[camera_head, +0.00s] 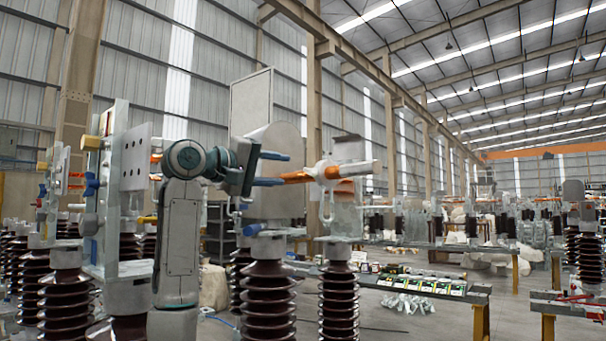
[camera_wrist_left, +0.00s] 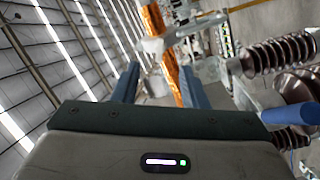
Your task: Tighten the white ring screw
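A white piece (camera_head: 328,171) with short stubs sits on an orange copper bar (camera_head: 297,177) in the head view; it appears to be the white ring screw. It shows near the top middle of the left wrist view (camera_wrist_left: 155,45), with the copper bar (camera_wrist_left: 170,72) running through it. My left gripper (camera_head: 286,169) is just left of the white piece, with its two blue fingers apart. In the left wrist view, the fingers (camera_wrist_left: 160,82) are on either side of the bar's near end, the bar closer to the right finger. Contact cannot be told. My right gripper is not in view.
Brown ribbed insulators (camera_head: 267,295) stand below the gripper, with another (camera_head: 338,300) beneath the white piece. A grey metal panel assembly (camera_head: 130,175) stands left of my arm. A low table (camera_head: 425,286) with parts stands at right. Open floor (camera_head: 385,325) lies before it.

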